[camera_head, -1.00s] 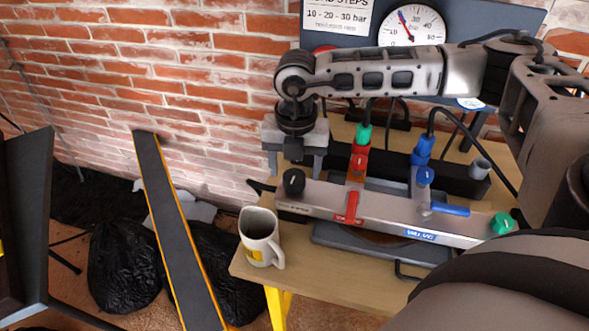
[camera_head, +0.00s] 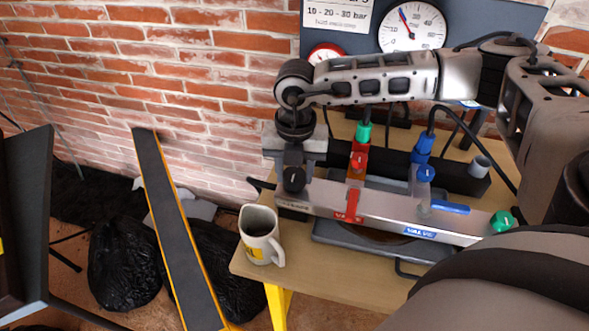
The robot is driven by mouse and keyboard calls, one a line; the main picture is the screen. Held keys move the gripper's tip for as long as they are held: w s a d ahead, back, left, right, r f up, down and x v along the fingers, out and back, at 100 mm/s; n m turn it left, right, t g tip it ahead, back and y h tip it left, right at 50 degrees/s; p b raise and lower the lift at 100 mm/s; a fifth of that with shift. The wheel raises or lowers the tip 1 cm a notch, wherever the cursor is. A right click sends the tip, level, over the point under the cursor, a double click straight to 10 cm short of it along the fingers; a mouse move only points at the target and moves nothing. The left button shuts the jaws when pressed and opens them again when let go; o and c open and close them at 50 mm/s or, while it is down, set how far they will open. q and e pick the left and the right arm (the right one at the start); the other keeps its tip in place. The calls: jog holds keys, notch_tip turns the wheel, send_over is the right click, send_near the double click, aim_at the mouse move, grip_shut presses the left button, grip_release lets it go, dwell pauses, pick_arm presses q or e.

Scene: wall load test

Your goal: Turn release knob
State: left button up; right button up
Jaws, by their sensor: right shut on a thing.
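A metal valve block (camera_head: 385,218) lies on the bench. At its left end is a black knob (camera_head: 294,179) with a white mark. A green knob (camera_head: 502,221) sits at its right end. A red lever valve (camera_head: 354,203) and a blue lever valve (camera_head: 449,207) are between them. My right gripper (camera_head: 294,163) comes down over the black knob from behind and is shut on it. The fingertips are partly hidden by the knob and small in view. My left gripper is not in view.
A mug (camera_head: 261,237) stands just left of the block, near the edge of the wooden bench (camera_head: 330,268). Hoses rise behind the block toward a panel with a round gauge (camera_head: 411,28). A long dark plank (camera_head: 178,230) leans at the left, before black bags (camera_head: 124,262).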

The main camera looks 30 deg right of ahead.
jog(key=shift+n+b, duration=0.3)
jog(key=shift+n, duration=0.1)
jog(key=shift+f+n+b, duration=0.1)
jog(key=shift+n+b, duration=0.35)
jog(key=shift+n, duration=0.25)
jog(key=shift+n+b, duration=0.55)
jog(key=shift+n, duration=0.35)
jog(key=n+b, duration=0.2)
jog(key=n, duration=0.2)
jog(key=shift+n+b, duration=0.85)
jog(key=shift+n, duration=0.35)
jog(key=n+b, duration=0.2)
jog(key=n, duration=0.2)
jog(key=shift+n+b, duration=0.7)
jog(key=shift+n, duration=0.4)
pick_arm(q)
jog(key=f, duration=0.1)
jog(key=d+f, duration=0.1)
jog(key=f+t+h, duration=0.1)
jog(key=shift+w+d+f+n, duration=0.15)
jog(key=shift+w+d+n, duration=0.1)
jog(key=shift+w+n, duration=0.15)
pick_arm(e)
jog(key=shift+w+r+n, duration=0.1)
jog(key=shift+r+n, duration=0.1)
jog(key=shift+n, duration=0.3)
